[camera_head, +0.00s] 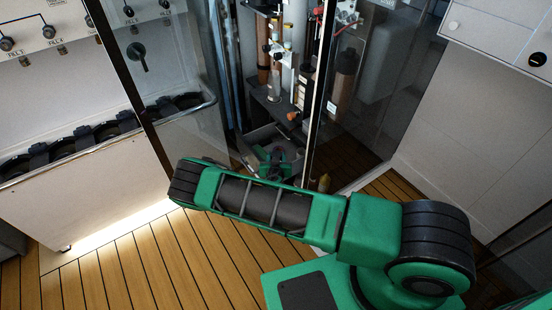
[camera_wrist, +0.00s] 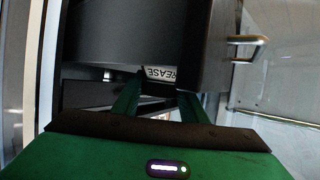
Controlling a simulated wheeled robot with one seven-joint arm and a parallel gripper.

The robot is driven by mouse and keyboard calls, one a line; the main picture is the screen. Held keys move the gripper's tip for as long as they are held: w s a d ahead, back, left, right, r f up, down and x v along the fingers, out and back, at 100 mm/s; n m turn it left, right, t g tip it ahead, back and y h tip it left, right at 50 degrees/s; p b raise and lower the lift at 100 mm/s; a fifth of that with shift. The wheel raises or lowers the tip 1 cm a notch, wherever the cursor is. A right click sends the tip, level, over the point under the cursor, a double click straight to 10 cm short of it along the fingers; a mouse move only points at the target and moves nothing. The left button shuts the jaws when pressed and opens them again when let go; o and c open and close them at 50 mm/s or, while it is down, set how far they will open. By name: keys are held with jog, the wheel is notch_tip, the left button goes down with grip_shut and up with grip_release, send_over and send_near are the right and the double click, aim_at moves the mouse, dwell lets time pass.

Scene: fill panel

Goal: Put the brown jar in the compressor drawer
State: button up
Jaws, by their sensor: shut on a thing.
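My gripper (camera_head: 277,160) is low inside the glass-fronted compressor cabinet, over a grey open drawer or tray (camera_head: 256,136). In the wrist view my gripper (camera_wrist: 160,88) has its green fingers shut on a dark thing with a white label reading "REASE", upside down. This appears to be the brown jar (camera_wrist: 160,73); its colour is too dark to tell, and most of it is hidden by the fingers and a dark panel. I cannot tell whether it touches the drawer floor.
Dark panels (camera_wrist: 125,35) crowd the wrist view, with a metal handle (camera_wrist: 246,45) at right. Glass door frames (camera_head: 318,90) stand close to my arm. Pipes and brown cylinders (camera_head: 346,75) fill the cabinet. A white bench (camera_head: 95,180) stands left; wooden floor (camera_head: 140,250) is open in front.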

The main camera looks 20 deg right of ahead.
jog(key=shift+f, duration=0.55)
jog(key=shift+f, duration=0.2)
jog(key=o, duration=1)
jog(key=shift+s, duration=0.1)
jog(key=shift+r, duration=0.1)
jog(key=shift+r, duration=0.3)
jog(key=v, duration=1.2)
jog(key=shift+r, duration=0.35)
